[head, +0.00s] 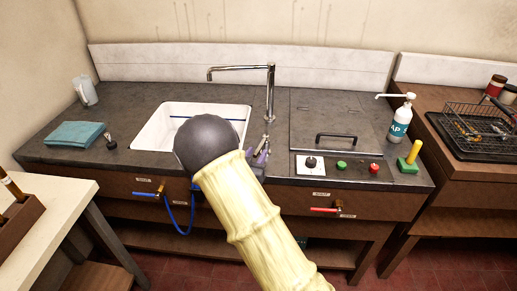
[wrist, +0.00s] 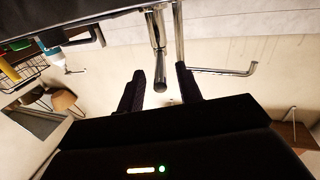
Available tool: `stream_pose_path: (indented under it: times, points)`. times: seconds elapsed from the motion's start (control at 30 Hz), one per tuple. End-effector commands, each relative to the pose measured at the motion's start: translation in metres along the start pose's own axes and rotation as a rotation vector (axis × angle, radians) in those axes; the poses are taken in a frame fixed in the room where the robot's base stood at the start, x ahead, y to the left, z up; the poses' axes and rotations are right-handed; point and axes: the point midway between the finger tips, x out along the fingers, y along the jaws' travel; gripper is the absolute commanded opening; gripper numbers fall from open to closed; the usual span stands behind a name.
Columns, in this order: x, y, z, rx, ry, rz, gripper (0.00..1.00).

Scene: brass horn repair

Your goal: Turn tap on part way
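In the wrist view, which looks upside down, the tap's upright pipe (wrist: 179,35) and spout (wrist: 222,71) show. The lever's rounded end (wrist: 160,84) lies between the two dark fingers of my gripper (wrist: 161,82). The fingers are apart, with gaps visible beside the lever. No water shows at the spout.
The white sink (head: 158,132) is set in the dark worktop. A hatch with a black handle (head: 336,136), a switch plate (head: 310,165) and a pump bottle (head: 401,122) are to the right. A teal cloth (head: 75,134) and mug (head: 86,91) are left.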

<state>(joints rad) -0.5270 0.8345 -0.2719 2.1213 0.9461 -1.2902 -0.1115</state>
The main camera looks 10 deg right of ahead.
Motion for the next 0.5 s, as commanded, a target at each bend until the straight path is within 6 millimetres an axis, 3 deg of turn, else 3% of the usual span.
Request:
stream_pose_path:
  times: [0.2,0.5]
  points:
    - [0.025,0.000,0.000,0.000,-0.001,0.000,0.35]
    - [0.028,0.000,0.000,0.000,-0.001,-0.001,0.35]
